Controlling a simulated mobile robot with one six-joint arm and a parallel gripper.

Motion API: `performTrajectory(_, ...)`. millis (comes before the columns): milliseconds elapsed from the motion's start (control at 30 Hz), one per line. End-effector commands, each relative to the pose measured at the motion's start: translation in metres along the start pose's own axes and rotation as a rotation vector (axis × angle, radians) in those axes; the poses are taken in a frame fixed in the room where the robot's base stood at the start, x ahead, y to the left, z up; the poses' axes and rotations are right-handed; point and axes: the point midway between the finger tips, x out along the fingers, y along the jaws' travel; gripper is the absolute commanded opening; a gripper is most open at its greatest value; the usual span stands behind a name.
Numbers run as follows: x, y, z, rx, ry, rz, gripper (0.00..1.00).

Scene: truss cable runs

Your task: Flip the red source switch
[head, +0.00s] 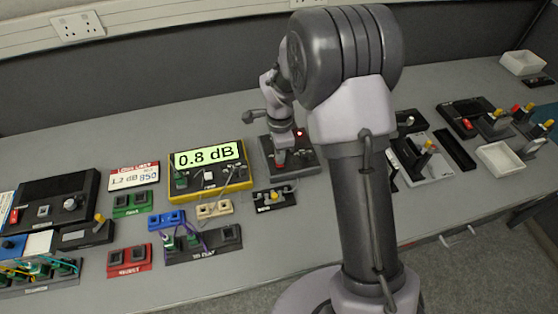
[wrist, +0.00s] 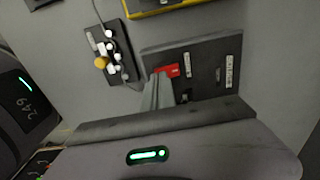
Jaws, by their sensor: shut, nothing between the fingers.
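A dark source box (head: 305,160) stands on the bench in the middle of the head view, with a small red light (head: 299,133) near its back. The red switch (wrist: 172,71) is on the box's top in the wrist view; a bit of red (head: 280,166) shows just below my gripper in the head view. My gripper (head: 281,157) points down over the box. In the wrist view its shut fingers (wrist: 159,78) end at the switch's near side, partly covering it. I cannot tell whether they touch it, nor which way the switch is set.
A yellow meter (head: 207,196) reading 0.8 dB stands left of the box. A small dark block with a yellow knob (head: 273,197) sits in front, and also shows in the wrist view (wrist: 100,63). Wired blocks fill the left front.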

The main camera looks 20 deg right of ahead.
Motion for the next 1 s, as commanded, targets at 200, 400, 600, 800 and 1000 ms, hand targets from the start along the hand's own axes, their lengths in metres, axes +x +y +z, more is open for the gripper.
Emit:
performTrajectory(200, 0.004, 0.000, 0.000, 0.000, 0.000, 0.000, 0.00)
performTrajectory(400, 0.007, 0.000, 0.000, 0.000, 0.000, 0.000, 0.00)
performTrajectory(600, 0.010, 0.000, 0.000, 0.000, 0.000, 0.000, 0.00)
performTrajectory(800, 0.013, 0.000, 0.000, 0.000, 0.000, 0.000, 0.00)
performTrajectory(1000, 0.016, 0.000, 0.000, 0.000, 0.000, 0.000, 0.00)
